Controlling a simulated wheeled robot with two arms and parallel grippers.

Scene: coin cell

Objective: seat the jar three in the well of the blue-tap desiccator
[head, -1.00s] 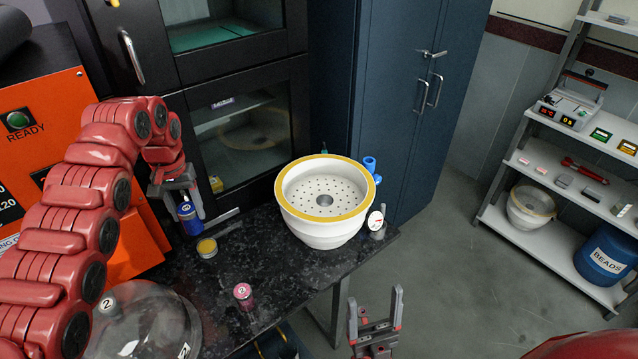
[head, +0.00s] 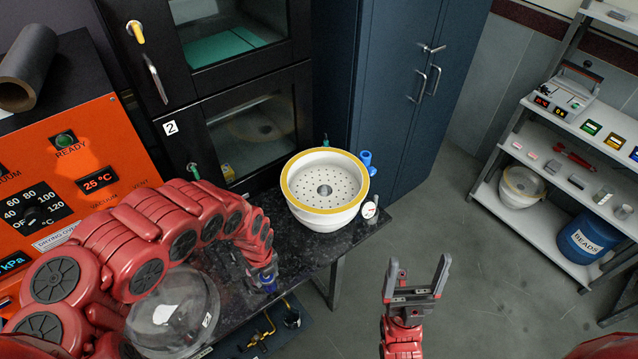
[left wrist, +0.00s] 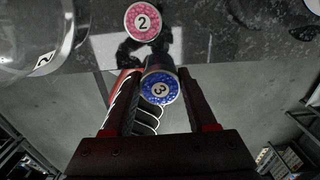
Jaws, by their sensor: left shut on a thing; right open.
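Jar three, with a blue label disc marked 3 (left wrist: 160,88), is between the fingers of my left gripper (left wrist: 165,110) in the left wrist view. In the head view the left gripper (head: 262,275) is shut on this small blue jar (head: 269,284), near the bench's front edge, left of and nearer than the desiccator. The desiccator (head: 297,215) is a white bowl with a yellow rim and a blue tap (head: 367,160). Its perforated plate has a round central well (head: 324,190), which looks empty. My right gripper (head: 417,282) is open and empty, over the floor at right.
Pink jar two (left wrist: 143,20) stands on the bench in the wrist view. A clear glass lid (head: 175,310) lies at the bench's left front. An orange oven (head: 75,190) stands at left.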

